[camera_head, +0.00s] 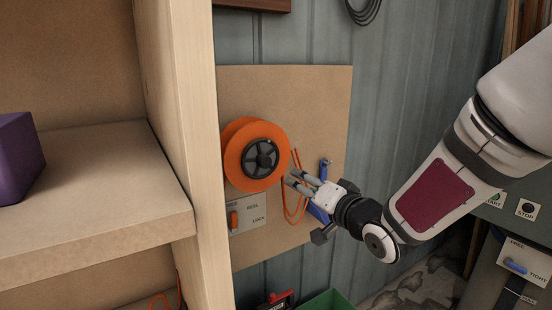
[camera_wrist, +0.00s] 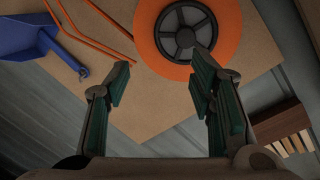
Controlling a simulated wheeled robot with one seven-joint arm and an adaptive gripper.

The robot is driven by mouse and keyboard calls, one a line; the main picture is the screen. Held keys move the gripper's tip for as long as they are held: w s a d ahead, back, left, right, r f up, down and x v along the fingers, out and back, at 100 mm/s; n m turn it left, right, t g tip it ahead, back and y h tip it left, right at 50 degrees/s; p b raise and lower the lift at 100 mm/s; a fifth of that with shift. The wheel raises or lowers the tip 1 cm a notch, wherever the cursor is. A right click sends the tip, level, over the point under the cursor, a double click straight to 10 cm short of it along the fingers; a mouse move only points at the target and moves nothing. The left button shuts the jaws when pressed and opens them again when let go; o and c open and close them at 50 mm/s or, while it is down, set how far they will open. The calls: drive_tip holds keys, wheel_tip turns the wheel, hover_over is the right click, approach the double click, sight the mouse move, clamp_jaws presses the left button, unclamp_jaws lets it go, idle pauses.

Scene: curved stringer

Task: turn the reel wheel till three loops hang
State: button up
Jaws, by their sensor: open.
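The orange reel wheel (camera_head: 254,155) with a dark spoked hub is mounted on a tan board on the wall. It also shows at the top of the wrist view (camera_wrist: 188,35). An orange line (camera_head: 296,200) hangs in loop form just right of the wheel; I cannot count its loops clearly. My gripper (camera_head: 297,178) is open and empty, close to the wheel's right edge and in front of the hanging line. In the wrist view its two fingers (camera_wrist: 160,95) are spread, with bare board between them. I cannot tell whether a fingertip touches the wheel.
A reel plate with an orange lever (camera_head: 234,219) and the word LOCK sits below the wheel. A blue bracket (camera_head: 322,171) is to the right. A wooden shelf post (camera_head: 190,150) stands close at left. A green bin (camera_head: 326,301) is below.

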sight(267, 164)
drive_tip(key=w+a, duration=0.3)
drive_tip(key=w+a+y+p, duration=0.1)
drive_tip(key=w+a, duration=0.2)
drive_tip(key=w, duration=0.1)
drive_tip(key=w+a+r+y, duration=0.1)
drive_tip(key=w+a, duration=0.2)
drive_tip(key=w, duration=0.1)
drive_tip(key=shift+a, duration=0.4)
drive_tip(key=c, duration=1.2)
